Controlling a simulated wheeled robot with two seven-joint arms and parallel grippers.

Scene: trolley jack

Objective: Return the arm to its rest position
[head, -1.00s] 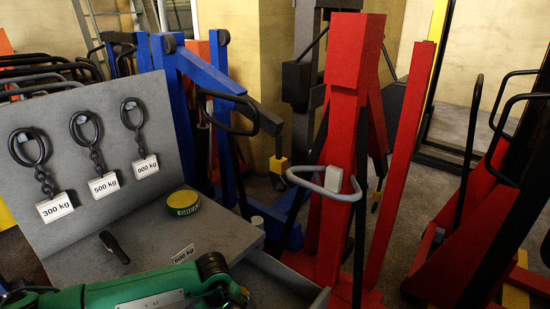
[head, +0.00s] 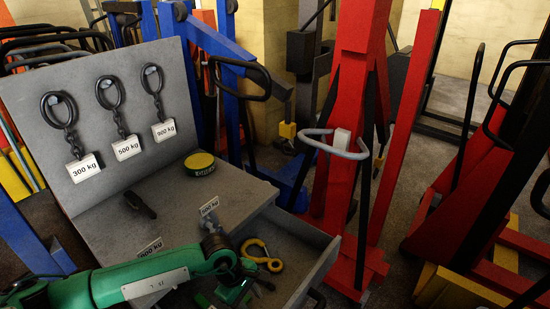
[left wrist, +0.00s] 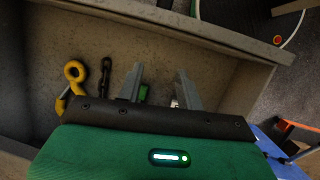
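My left arm, green, comes in from the lower left in the head view and reaches over the open drawer (head: 322,268). My left gripper (left wrist: 158,84) is over the drawer in the left wrist view. Its two grey fingers stand apart with a clear gap between them, and nothing is visibly held. In the head view the left gripper (head: 240,290) is small and its fingers are hard to make out. My right arm and gripper are not in view.
The drawer holds a yellow hook (head: 262,257), also in the left wrist view (left wrist: 73,75), and a dark chain (left wrist: 105,75). A grey panel with labelled rings and a worktop with a yellow-topped tin (head: 199,163) stand behind. A red jack (head: 350,150) stands at the right.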

